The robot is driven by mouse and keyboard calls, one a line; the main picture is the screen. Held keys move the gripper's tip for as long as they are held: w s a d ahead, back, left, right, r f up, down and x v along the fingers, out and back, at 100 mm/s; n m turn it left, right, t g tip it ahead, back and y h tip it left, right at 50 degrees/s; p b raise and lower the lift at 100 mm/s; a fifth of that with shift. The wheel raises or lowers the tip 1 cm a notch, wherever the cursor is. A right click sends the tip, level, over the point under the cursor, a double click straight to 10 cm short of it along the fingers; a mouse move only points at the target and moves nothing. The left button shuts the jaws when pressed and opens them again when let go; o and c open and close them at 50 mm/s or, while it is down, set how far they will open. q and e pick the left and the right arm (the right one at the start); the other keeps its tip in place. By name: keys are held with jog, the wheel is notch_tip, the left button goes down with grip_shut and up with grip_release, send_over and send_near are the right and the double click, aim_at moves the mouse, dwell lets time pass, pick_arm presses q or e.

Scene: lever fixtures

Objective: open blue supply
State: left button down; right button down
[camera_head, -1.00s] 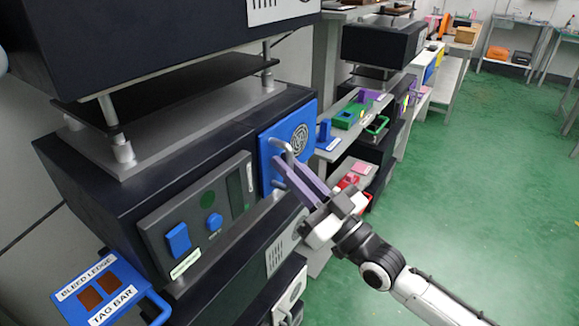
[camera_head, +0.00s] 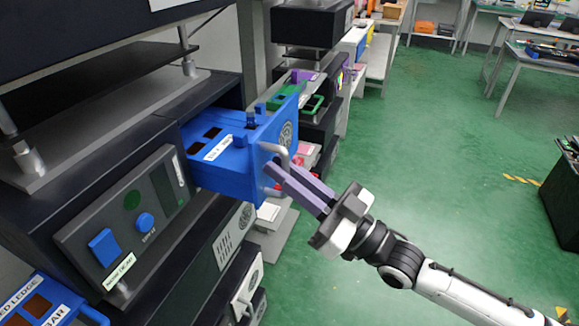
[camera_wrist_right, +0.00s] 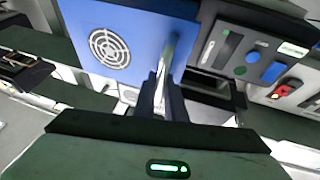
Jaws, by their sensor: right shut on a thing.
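The blue supply drawer (camera_head: 225,150) sticks out of the dark cabinet on the left, with its top open and slots and a white label inside. Its blue front with a round grille also shows in the right wrist view (camera_wrist_right: 112,42). A grey bar handle (camera_head: 276,160) is on that front. My right gripper (camera_head: 275,175) is shut on the handle, its purple-grey fingers at the lower part of the bar. In the right wrist view the fingers (camera_wrist_right: 161,98) meet the handle (camera_wrist_right: 168,62). My left gripper is not in view.
A grey panel (camera_head: 130,215) with a blue switch and blue knob is left of the drawer. A blue labelled ledge (camera_head: 35,305) juts out at lower left. Shelves with green and purple items (camera_head: 300,85) stand behind.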

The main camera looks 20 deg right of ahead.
jog(key=c, duration=2.1)
grip_release()
jog(key=b+v, duration=0.1)
jog(key=v, duration=0.9)
jog(key=shift+s+d+f, duration=0.1)
notch_tip(320, 180, down, 12)
jog(key=a+m+h, duration=0.1)
jog(key=m+h, duration=0.2)
jog(key=h, duration=0.2)
jog(key=s+f+m+g+h, duration=0.1)
jog(key=s+f, duration=0.3)
jog(key=f, duration=0.4)
jog(key=s+f+m+g+h, duration=0.1)
jog(key=s+f+g+h, duration=0.2)
jog(key=f, duration=0.5)
jog(key=s+a+f+m+g+h, duration=0.1)
jog(key=s+f+g+h, duration=0.2)
jog(key=s+f, duration=0.3)
notch_tip(320, 180, down, 2)
jog(key=shift+s+f+g, duration=0.1)
jog(key=shift+s+g, duration=0.1)
jog(key=shift+g, duration=0.5)
